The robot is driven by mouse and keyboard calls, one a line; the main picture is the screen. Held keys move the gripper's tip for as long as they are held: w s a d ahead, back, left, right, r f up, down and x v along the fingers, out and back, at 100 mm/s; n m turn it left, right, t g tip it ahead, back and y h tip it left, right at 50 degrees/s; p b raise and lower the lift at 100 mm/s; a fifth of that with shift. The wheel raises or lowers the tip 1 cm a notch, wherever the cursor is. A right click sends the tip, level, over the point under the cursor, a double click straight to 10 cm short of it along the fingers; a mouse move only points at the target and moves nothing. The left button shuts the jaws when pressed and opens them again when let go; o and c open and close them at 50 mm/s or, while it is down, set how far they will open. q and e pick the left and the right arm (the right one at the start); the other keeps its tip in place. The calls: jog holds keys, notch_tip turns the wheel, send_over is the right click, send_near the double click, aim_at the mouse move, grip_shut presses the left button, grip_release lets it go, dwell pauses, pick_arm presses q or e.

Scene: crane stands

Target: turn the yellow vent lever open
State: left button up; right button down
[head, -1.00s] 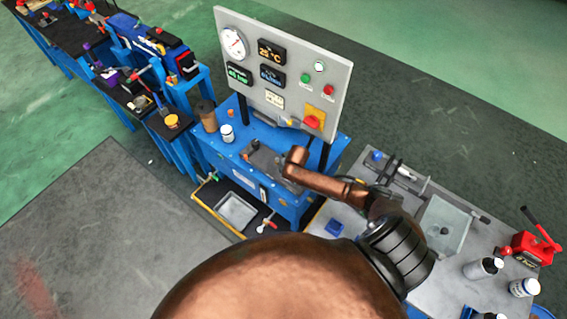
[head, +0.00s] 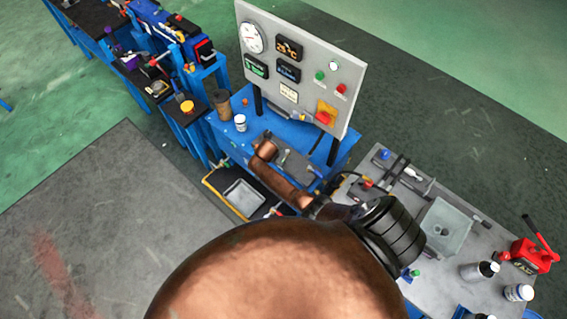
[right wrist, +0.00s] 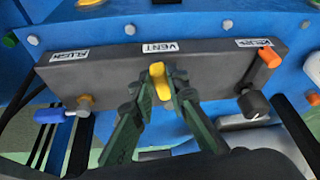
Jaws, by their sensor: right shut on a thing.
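The yellow vent lever (right wrist: 159,82) shows in the right wrist view, in the middle of a dark grey valve block, just below its VENT label (right wrist: 160,47). It points down in the picture, toward my gripper. My right gripper (right wrist: 163,88) is shut on it, with a green finger on either side. In the head view, the valve block (head: 298,165) sits on the blue stand, partly covered by my copper-coloured right arm. The lever and the fingertips cannot be made out there. My left gripper is not in view.
On the same block are a blue-handled lever (right wrist: 56,115) at left and an orange-tipped lever (right wrist: 268,62) at right. A gauge panel (head: 300,62) stands behind. A cup (head: 222,104) and white jar (head: 240,122) are beside the block. A grey table (head: 470,215) is at right.

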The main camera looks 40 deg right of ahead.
jog(key=shift+w+a+f+m+g+b, duration=0.1)
jog(key=shift+w+a+m+g+b, duration=0.1)
jog(key=shift+w+m+b, duration=0.3)
jog(key=shift+w+a+f+m+g+b, duration=0.15)
jog(key=shift+m+g+b, duration=0.1)
jog(key=shift+m, duration=0.35)
jog(key=shift+w+r+m, duration=0.15)
jog(key=shift+w+m, duration=0.05)
jog(key=shift+m, duration=0.1)
jog(key=shift+r, duration=0.1)
jog(key=c, duration=1.9)
grip_release()
jog(key=shift+w, duration=0.1)
jog(key=shift+r, duration=0.1)
jog(key=v, duration=1.1)
jog(key=shift+a+r, duration=0.3)
jog(key=shift+a, duration=0.05)
